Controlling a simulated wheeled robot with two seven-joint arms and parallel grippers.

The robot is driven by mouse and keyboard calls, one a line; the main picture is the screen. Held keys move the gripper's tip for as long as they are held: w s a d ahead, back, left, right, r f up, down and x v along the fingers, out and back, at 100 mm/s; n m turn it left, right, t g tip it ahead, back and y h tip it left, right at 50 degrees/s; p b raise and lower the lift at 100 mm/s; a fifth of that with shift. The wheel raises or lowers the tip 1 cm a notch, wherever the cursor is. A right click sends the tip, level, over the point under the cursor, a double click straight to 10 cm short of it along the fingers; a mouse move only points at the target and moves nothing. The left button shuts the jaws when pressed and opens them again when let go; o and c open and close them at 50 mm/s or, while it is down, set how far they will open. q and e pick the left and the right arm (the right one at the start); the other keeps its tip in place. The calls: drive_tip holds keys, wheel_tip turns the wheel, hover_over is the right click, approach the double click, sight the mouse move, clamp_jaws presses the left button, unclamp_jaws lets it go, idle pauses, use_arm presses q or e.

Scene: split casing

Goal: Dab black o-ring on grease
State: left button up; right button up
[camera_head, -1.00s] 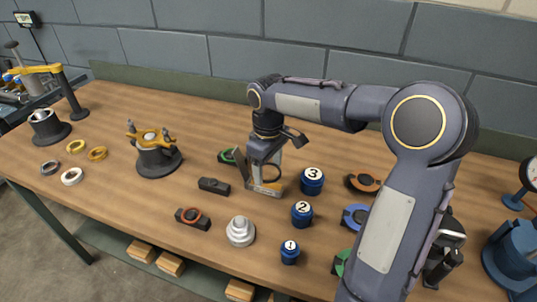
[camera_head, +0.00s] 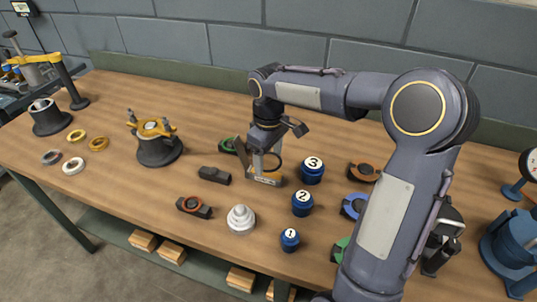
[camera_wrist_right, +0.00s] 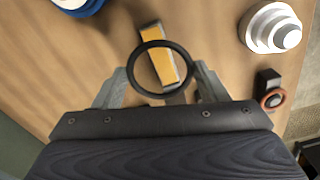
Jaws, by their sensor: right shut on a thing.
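My right gripper (camera_head: 260,160) points down over the table and is shut on a black o-ring (camera_wrist_right: 163,43). In the right wrist view the ring spans the two fingertips (camera_wrist_right: 165,76) and looks round. An orange-yellow strip with a pale end (camera_wrist_right: 160,62), which looks like the grease pad, shows through and beyond the ring. In the head view this strip (camera_head: 268,179) lies just under the fingers, partly hidden by them. Whether the ring touches it cannot be told. My left gripper is not in view.
Blue numbered pots (camera_head: 312,171) stand close to the right of the gripper. A black block (camera_head: 214,175), a block with a red ring (camera_head: 195,207) and a stepped silver part (camera_head: 241,220) are nearer the front. A fixture with yellow clamps (camera_head: 157,150) stands left.

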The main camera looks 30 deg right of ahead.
sight(269, 174)
drive_tip(key=shift+f+b, duration=0.85)
drive_tip(key=shift+f, duration=0.75)
drive_tip(key=shift+p, duration=0.3)
drive_tip(key=shift+f+b, duration=0.3)
drive_tip(key=shift+f, duration=0.2)
idle(1.3)
drive_tip(key=shift+r, duration=0.1)
